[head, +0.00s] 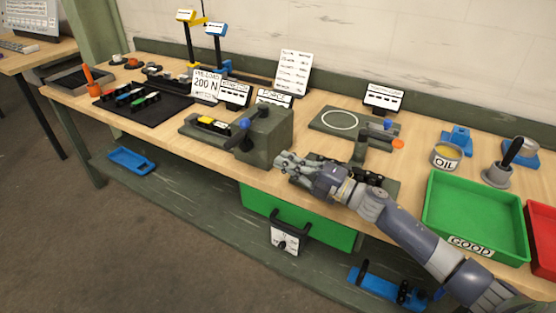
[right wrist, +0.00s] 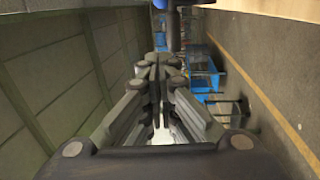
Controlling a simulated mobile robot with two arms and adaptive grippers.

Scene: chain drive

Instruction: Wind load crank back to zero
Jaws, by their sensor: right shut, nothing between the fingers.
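The load crank (head: 239,143) is a dark arm with a blue knob (head: 244,123) on the left side of a grey-green box (head: 268,136) near the table's front edge. My right gripper (head: 280,162) is beside the box's lower right front, apart from the crank. Its fingers are shut and empty; they also show closed together in the right wrist view (right wrist: 158,72). A blue piece (right wrist: 160,4) shows at the top edge of that view; I cannot tell whether it is the knob. My left gripper is out of view.
A load card (head: 207,85) reading 200 N stands behind the box. A dark fixture (head: 390,187) lies under my right forearm. A green tray (head: 476,215) marked GOOD and an oil tin (head: 446,157) stand to the right. A green drawer (head: 330,232) is below the tabletop.

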